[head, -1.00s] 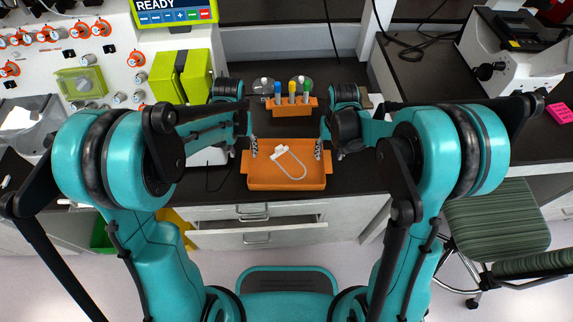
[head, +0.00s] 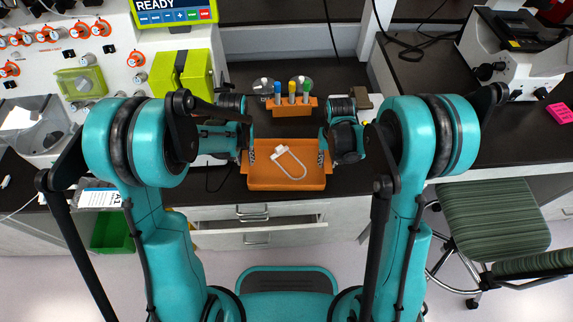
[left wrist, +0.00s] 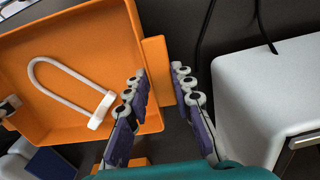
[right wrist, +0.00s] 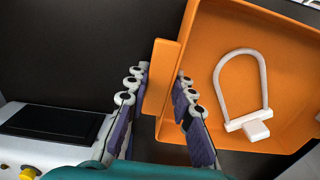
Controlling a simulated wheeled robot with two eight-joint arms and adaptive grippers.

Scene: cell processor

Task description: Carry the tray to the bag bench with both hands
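The orange tray (head: 262,184) lies on the dark bench top in the middle of the head view. A white U-shaped tube with a block at one end (head: 290,162) lies inside it. My left gripper (head: 249,158) is at the tray's left side. In the left wrist view, its open fingers (left wrist: 160,85) stand on either side of the tray's side tab (left wrist: 156,72), with a gap showing. My right gripper (head: 323,158) is at the right side. In the right wrist view, its open fingers (right wrist: 160,82) straddle the other tab (right wrist: 161,72). I cannot tell which surface is the bag bench.
An orange rack (head: 292,108) with coloured-cap tubes stands behind the tray. A white machine (left wrist: 270,90) is close beside my left gripper, and a device with a dark screen (right wrist: 50,122) is near my right. A green striped chair (head: 493,215) stands at the right.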

